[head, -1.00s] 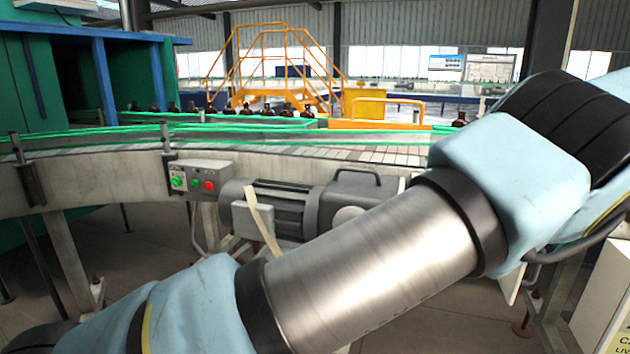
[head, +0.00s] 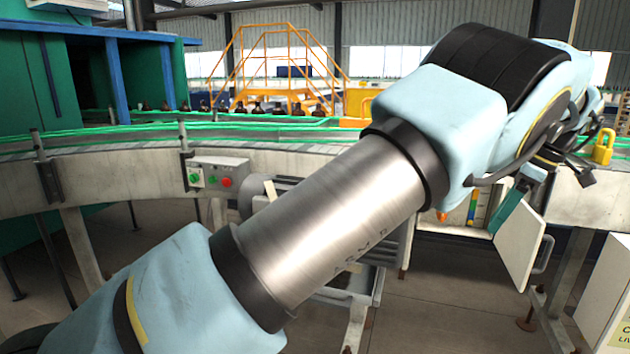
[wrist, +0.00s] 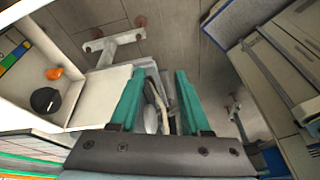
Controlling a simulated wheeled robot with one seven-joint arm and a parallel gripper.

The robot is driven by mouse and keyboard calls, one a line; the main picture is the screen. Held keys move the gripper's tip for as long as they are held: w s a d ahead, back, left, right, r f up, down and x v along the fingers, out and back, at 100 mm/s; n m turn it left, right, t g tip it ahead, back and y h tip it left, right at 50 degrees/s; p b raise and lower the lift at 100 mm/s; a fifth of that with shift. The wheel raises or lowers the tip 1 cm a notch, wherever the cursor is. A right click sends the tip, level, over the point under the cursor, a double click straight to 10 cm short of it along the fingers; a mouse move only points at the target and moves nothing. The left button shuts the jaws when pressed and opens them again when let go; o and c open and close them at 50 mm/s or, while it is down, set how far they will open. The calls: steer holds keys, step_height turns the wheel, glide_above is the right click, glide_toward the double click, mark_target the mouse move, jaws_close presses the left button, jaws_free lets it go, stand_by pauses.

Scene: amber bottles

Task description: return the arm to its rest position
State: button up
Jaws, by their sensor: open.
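My arm crosses the head view from lower left to upper right. My gripper (head: 512,205) shows at its far end on the right, in front of the conveyor. In the wrist view my gripper's two teal fingers (wrist: 160,100) stand apart with nothing held between them. Behind the gap I see the floor and the edge of a white open box, with some grey and pale parts that I cannot make out.
An open cabinet door (head: 522,240) hangs close beside my gripper. The wrist view shows a white cabinet (wrist: 103,93) with an orange thing (wrist: 54,73) and a black round thing (wrist: 45,101) inside. A yellow padlock (head: 603,150) is at the right. A control box (head: 216,175) is on the conveyor's side.

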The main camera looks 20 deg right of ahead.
steer(key=w+a+m+g, duration=0.1)
steer(key=w+a+g, duration=0.1)
steer(key=w+a, duration=1.4)
steer(key=w+a+f+m+h, duration=0.2)
steer(key=w+a, duration=0.7)
steer(key=a, duration=0.5)
steer(key=s+a+f+m, duration=0.1)
steer(key=a+f+m, duration=0.1)
steer(key=a, duration=1.4)
steer(key=s+a+f+m, duration=0.2)
steer(key=s+a, duration=0.9)
steer(key=a, duration=0.3)
steer(key=shift+a+f+m+t+h, duration=0.4)
steer(key=shift+w, duration=0.1)
